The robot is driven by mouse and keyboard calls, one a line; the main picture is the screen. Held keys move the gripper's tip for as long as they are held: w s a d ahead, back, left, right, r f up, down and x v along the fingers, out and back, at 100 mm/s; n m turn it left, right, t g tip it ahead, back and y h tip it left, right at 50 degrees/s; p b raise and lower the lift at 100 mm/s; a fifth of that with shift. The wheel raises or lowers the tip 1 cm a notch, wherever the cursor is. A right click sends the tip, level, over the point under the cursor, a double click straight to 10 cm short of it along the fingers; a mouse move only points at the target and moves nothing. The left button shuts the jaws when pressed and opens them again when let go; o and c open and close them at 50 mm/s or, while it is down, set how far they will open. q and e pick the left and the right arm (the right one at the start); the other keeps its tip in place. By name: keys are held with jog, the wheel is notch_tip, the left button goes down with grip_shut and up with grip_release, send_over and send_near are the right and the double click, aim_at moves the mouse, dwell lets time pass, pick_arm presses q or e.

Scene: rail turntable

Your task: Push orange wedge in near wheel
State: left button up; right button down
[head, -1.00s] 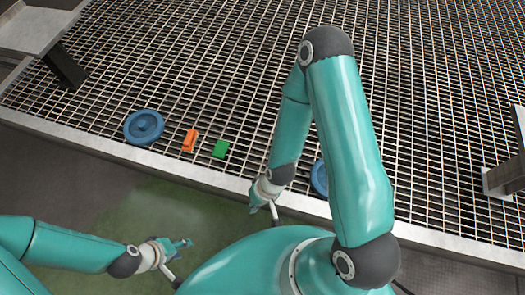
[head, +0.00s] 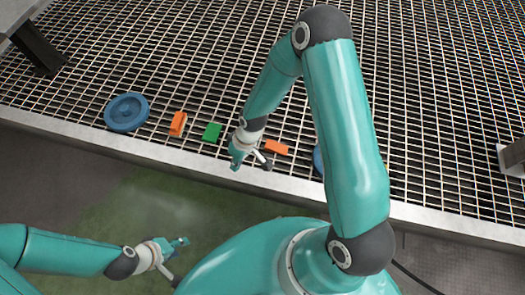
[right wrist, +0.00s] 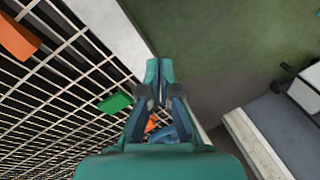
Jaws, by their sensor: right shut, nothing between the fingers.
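A blue wheel (head: 126,112) lies on the grating at the left. To its right are an upright orange wedge (head: 178,124), a green block (head: 211,132) and another orange wedge (head: 277,147). A second blue wheel (head: 318,160) is mostly hidden behind my right arm. My right gripper (head: 249,163) is shut and empty, over the near rim between the green block and the right orange wedge. The right wrist view shows its closed fingers (right wrist: 159,72), an orange wedge (right wrist: 18,38) and the green block (right wrist: 115,103). My left gripper (head: 180,258) is over the floor, its opening unclear.
The grating (head: 440,110) is open beyond the row of parts. A pale rim (head: 190,157) runs along its near edge, with floor (head: 120,205) below. A small yellow bit shows beside my right arm.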

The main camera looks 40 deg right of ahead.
jog(key=w+d+f+n+h+b, duration=0.2)
jog(key=w+d+f+n+b, duration=0.2)
jog(key=w+d+f+b, duration=0.35)
jog(key=n+h+b, duration=0.1)
jog(key=h+b, duration=0.1)
jog(key=b, duration=0.5)
send_near(262, 146)
jog(key=w+a+r, duration=0.2)
jog(key=w+r, duration=0.1)
jog(key=f+b, duration=0.2)
jog(key=f, duration=0.3)
jog(key=f+b, duration=0.1)
jog(key=f, duration=0.4)
jog(key=shift+w+a+f+b, duration=0.15)
jog(key=shift+a+f+b, duration=0.1)
jog(key=shift+b, duration=0.1)
jog(key=shift+s+d+r+b, duration=0.3)
jog(key=shift+s+d, duration=0.6)
jog(key=shift+s, duration=0.05)
pick_arm(q)
notch_tip(262, 146, down, 22)
jog(key=shift+f, duration=0.15)
pick_arm(e)
jog(key=shift+s+d+r, duration=0.1)
jog(key=shift+s+d, duration=0.4)
jog(key=shift+n, duration=0.3)
